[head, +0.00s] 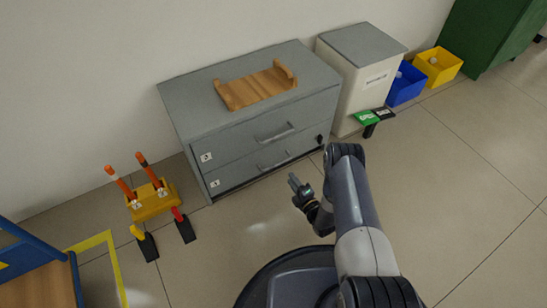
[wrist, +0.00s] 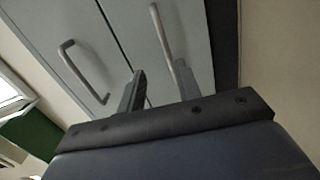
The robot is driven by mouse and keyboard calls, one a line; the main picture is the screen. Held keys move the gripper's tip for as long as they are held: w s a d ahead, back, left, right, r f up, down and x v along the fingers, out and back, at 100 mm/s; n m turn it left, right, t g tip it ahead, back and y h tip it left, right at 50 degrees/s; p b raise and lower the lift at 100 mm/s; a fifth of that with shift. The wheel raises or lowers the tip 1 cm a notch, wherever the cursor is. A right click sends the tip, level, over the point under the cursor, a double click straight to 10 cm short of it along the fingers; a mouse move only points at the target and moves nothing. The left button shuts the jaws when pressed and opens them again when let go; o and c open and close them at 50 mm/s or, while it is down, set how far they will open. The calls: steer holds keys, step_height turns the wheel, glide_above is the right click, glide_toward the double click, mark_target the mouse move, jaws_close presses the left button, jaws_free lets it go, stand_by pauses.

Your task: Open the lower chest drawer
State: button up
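The grey chest (head: 190,99) stands against the wall with two drawers, both looking shut. The lower drawer (head: 234,177) has a grey bar handle (head: 274,163). In the wrist view the lower handle (wrist: 161,32) runs down towards my fingers, and the upper handle (wrist: 80,73) is to the left. My gripper (head: 295,183) is in front of the chest, a little right of and below the lower handle. In the wrist view my gripper (wrist: 160,87) has its two fingers apart with nothing held. The near end of the lower handle is partly hidden by the right finger; contact cannot be told.
A wooden tray (head: 255,88) lies on the chest. A white bin (head: 360,75) with a grey lid stands to the right, with blue (head: 405,86) and yellow (head: 437,66) boxes beyond. A yellow stand with orange-handled tools (head: 152,202) is at left.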

mark_target(277, 164)
steer(key=shift+n, duration=0.3)
steer(key=shift+s+a+f+b+x, duration=0.15)
steer(key=shift+b+x, duration=0.55)
steer(key=shift+x, duration=1.1)
steer(key=shift+s+a+f+b+x, duration=0.15)
steer(key=shift+b+x, duration=0.5)
steer(key=shift+x, duration=1.15)
steer(key=shift+a+f+b+x, duration=0.2)
steer(key=shift+b+x, duration=0.5)
steer(key=shift+x, duration=1.1)
steer(key=shift+c, duration=0.2)
jaws_close()
